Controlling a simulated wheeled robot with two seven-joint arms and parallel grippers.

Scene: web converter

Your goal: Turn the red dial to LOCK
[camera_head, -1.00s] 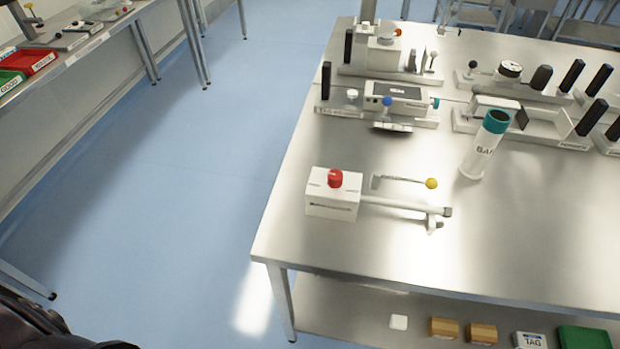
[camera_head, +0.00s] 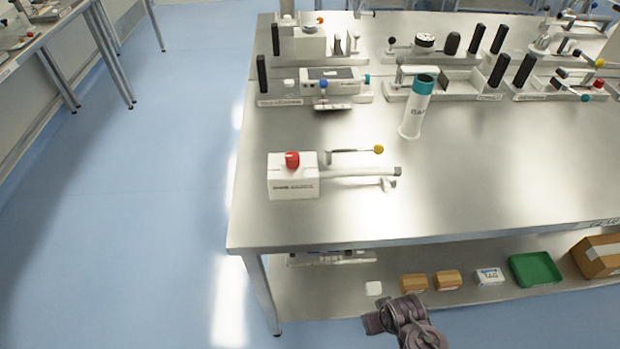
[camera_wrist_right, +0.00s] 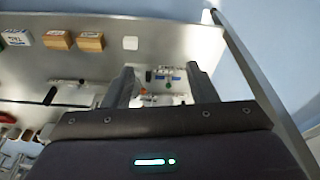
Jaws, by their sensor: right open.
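The red dial (camera_head: 292,159) sits on top of a white box (camera_head: 293,184) near the front left of the steel table in the head view. The lettering around the dial is too small to read. A grey bar (camera_head: 360,171) reaches right from the box, with a yellow-knobbed lever (camera_head: 378,149) behind it. My right gripper (camera_wrist_right: 159,70) is open and empty in the right wrist view, facing the lower shelf. The dial does not show clearly there. Part of my arm shows at the bottom of the head view, below the tabletop and away from the dial. My left gripper is not in view.
A white tube with a teal cap (camera_head: 416,105) stands right of the box. Several devices (camera_head: 333,78) line the back. The lower shelf (camera_head: 330,300) holds brown boxes (camera_head: 413,283) and a green tray (camera_head: 535,269). The tabletop's front right is clear.

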